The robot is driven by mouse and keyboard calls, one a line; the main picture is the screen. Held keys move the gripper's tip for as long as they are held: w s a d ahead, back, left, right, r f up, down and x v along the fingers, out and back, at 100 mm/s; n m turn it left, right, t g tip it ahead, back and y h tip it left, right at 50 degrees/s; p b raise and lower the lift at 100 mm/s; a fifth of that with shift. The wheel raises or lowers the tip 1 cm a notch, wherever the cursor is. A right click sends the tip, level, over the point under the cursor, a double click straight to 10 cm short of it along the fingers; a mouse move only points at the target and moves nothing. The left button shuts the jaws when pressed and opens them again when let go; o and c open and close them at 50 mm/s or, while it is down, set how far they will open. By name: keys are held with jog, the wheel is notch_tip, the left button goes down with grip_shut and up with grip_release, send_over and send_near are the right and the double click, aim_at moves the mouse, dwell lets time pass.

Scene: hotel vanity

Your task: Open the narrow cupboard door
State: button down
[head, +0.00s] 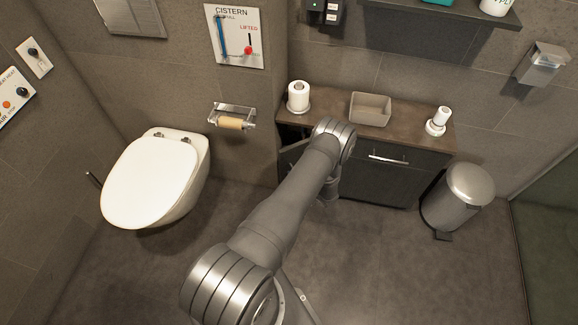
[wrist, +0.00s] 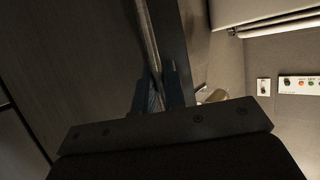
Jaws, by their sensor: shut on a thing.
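The narrow cupboard door (head: 292,153) is a dark panel at the left end of the vanity unit in the head view. It stands ajar, with a dark gap above it under the counter. My arm covers part of it. In the wrist view, a long metal handle bar (wrist: 149,40) runs down between my gripper's fingers (wrist: 163,85). My gripper is shut on this handle. The dark door face (wrist: 75,65) fills the left of that view. In the head view my gripper is hidden behind my arm.
The counter (head: 408,127) holds a paper roll (head: 298,97), a grey box (head: 370,107) and a white dispenser (head: 440,119). A drawer with a handle (head: 388,159) is to the right. A toilet (head: 155,180) stands left, a pedal bin (head: 459,197) right. Floor between is clear.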

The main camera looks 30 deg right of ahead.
jog(key=s+d+n+y, duration=0.1)
jog(key=s+d, duration=0.3)
jog(key=s, duration=0.3)
jog(key=s+d+n+y, duration=0.1)
jog(key=s+d, duration=0.3)
jog(key=s, duration=0.3)
jog(key=shift+d+g+y, duration=0.3)
jog(key=c, duration=1.8)
grip_release()
jog(key=shift+s, duration=0.15)
jog(key=v, duration=1.7)
jog(key=shift+s+r, duration=0.15)
